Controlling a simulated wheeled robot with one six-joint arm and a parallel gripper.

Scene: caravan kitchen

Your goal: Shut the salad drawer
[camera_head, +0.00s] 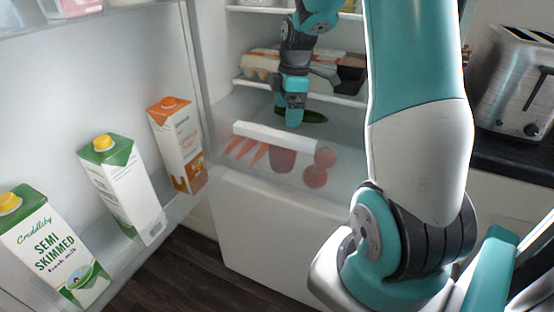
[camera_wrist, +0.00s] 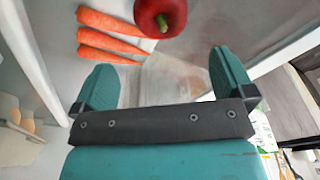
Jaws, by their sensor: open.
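The salad drawer (camera_head: 275,136) is at the bottom of the open fridge, with a clear front and a white strip along its top. Through the front show carrots (camera_head: 247,150), a red pepper (camera_head: 282,160) and tomatoes (camera_head: 316,177). A cucumber (camera_head: 314,116) shows behind the strip. How far the drawer stands out is hard to tell. My gripper (camera_head: 293,120) points down just above and behind the strip; contact cannot be made out. In the wrist view my gripper (camera_wrist: 162,62) has its fingers wide apart with nothing held, and the carrots (camera_wrist: 110,38) and red pepper (camera_wrist: 160,16) lie beyond them.
The fridge door (camera_head: 60,75) stands open at left, with cartons (camera_head: 125,185) on its shelf. A fridge shelf (camera_head: 300,90) with packed food is just above the drawer, close to my wrist. A toaster (camera_head: 515,85) stands on the worktop at right.

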